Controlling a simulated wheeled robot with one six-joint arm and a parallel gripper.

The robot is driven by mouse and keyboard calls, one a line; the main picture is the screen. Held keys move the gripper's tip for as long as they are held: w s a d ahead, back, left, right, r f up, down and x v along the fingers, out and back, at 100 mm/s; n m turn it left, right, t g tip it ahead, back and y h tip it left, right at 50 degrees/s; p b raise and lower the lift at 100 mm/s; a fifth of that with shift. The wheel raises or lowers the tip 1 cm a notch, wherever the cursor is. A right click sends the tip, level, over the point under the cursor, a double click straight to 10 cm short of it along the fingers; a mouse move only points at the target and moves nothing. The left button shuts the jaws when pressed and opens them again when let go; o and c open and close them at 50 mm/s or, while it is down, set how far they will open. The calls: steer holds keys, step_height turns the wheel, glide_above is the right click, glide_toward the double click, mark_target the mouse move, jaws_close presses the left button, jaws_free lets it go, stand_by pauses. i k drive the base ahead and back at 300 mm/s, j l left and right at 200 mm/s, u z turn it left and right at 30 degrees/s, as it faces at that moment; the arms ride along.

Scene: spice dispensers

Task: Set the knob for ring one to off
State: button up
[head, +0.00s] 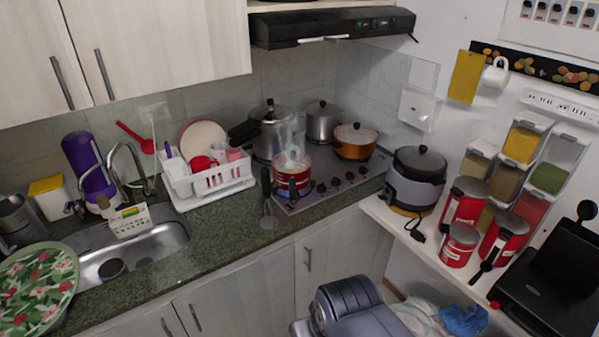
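The stove (316,203) is a cooktop set into the dark counter in the corner. A row of several small dark knobs (335,181) runs along its front right part. The knobs are too small to read their settings, and no ring labels can be made out. A red pot (292,168) stands at the front left of the stove. A large silver pressure cooker (270,130), a steel pot (322,122) and an orange pot (354,143) stand on or behind the rings.
A dark-handled utensil (266,188) is left of the stove, near the white dish rack (205,181). A rice cooker (415,180) and red canisters (461,243) stand on the right shelf. The range hood (330,27) hangs above. The counter front before the rack is clear.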

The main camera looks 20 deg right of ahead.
mark_target(321, 188)
steer(key=i+l, duration=0.15)
steer(key=l, duration=0.15)
steer(key=i+l+u, duration=0.15)
steer(key=l, duration=0.15)
steer(key=i+l, duration=0.15)
steer(key=l, duration=0.2)
steer(key=i+l+u, duration=0.15)
steer(key=l, duration=0.2)
